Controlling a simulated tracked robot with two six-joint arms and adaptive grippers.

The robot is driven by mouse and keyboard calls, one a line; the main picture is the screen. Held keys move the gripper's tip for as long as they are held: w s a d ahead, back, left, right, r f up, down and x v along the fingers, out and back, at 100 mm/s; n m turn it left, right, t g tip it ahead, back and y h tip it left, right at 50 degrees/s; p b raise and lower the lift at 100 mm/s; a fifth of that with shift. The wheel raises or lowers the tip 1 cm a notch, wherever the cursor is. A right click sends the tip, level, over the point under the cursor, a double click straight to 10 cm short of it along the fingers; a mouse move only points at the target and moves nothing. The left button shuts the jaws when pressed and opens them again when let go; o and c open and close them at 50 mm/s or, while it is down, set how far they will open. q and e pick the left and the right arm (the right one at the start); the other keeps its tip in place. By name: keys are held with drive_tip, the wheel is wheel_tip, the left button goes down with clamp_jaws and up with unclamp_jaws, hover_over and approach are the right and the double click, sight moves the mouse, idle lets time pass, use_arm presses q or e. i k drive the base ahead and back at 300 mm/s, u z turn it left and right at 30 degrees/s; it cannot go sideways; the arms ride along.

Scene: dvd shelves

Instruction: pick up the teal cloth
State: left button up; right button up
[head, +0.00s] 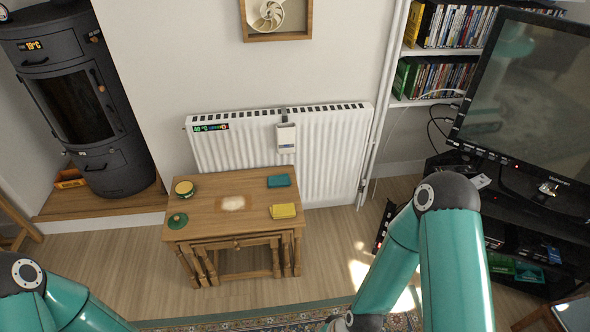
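The teal cloth (279,180) lies folded flat on the wooden table (215,187), near its back right corner. A yellow cloth (283,211) lies in front of it, near the right edge. My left arm shows at the lower left and my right arm at the lower right, both well in front of or beside the table. Neither gripper's fingers can be seen. Nothing touches the teal cloth.
A round yellow-topped tin (184,188), a small green round object (178,220) and a pale patch (232,203) are on the table. A white radiator (330,155) stands close behind. A stove is at left; a television (530,100) and shelves are at right.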

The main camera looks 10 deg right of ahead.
sight(281, 179)
drive_tip(key=z, duration=0.45)
drive_tip(key=i, duration=1.55)
drive_tip(key=z, duration=0.3)
